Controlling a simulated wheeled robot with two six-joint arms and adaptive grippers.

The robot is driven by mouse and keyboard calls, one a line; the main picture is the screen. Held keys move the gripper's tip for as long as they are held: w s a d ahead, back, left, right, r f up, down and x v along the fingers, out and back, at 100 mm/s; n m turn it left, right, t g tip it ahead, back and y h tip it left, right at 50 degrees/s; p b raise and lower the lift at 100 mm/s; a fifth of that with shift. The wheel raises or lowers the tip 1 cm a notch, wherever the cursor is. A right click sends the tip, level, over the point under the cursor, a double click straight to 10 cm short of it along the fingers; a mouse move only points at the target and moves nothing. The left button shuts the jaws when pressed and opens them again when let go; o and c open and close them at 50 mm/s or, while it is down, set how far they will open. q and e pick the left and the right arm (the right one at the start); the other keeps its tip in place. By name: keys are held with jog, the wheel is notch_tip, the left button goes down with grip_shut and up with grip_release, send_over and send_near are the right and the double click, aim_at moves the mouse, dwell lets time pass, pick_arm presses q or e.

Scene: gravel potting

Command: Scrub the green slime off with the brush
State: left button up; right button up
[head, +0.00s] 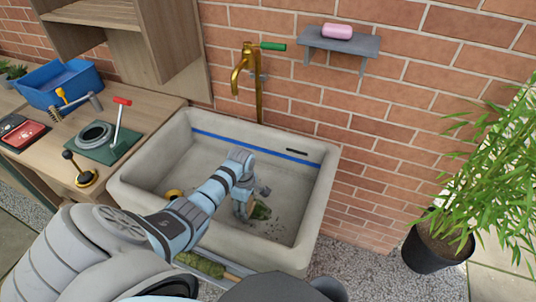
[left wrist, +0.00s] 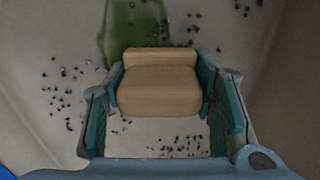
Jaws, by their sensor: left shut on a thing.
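The stone sink (head: 140,190) has green slime (head: 261,211) and scattered dark specks on its floor. My left gripper (head: 242,208) is down inside the sink, just left of the slime in the head view. In the left wrist view, it is shut on the wooden block of the brush (left wrist: 160,90), with a finger on each side. The green slime (left wrist: 128,32) shows as a streak just beyond the block. The bristles are hidden below the wood, so I cannot tell whether they touch the sink floor. My right gripper is out of view.
A brass tap (head: 240,75) rises at the sink's back, beside a shelf (head: 340,42) with pink soap (head: 337,31). A wooden bench (head: 150,115) with tools and a blue crate (head: 60,83) stands left. A potted plant (head: 435,250) stands right.

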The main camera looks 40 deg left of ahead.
pick_arm(q)
jog(key=shift+s+a+f+b, duration=0.1)
jog(key=shift+s+a+b, duration=0.1)
jog(key=shift+a, duration=0.5)
jog(key=shift+s+a+r+b, duration=0.1)
jog(key=shift+s+a+b, duration=0.15)
jog(key=shift+a, duration=0.5)
jog(key=shift+s+a+f+b, duration=0.1)
jog(key=shift+s+a+b, duration=0.1)
jog(key=shift+a, duration=0.5)
jog(key=r+p, duration=0.1)
jog(key=p, duration=0.2)
jog(key=shift+w+a+r, duration=0.1)
jog(key=shift+w+r, duration=0.1)
jog(key=shift+r, duration=0.15)
jog(key=shift+c, duration=0.6)
notch_tip(320, 180, up, 5)
jog(key=p, duration=0.5)
jog(key=shift+p, duration=0.3)
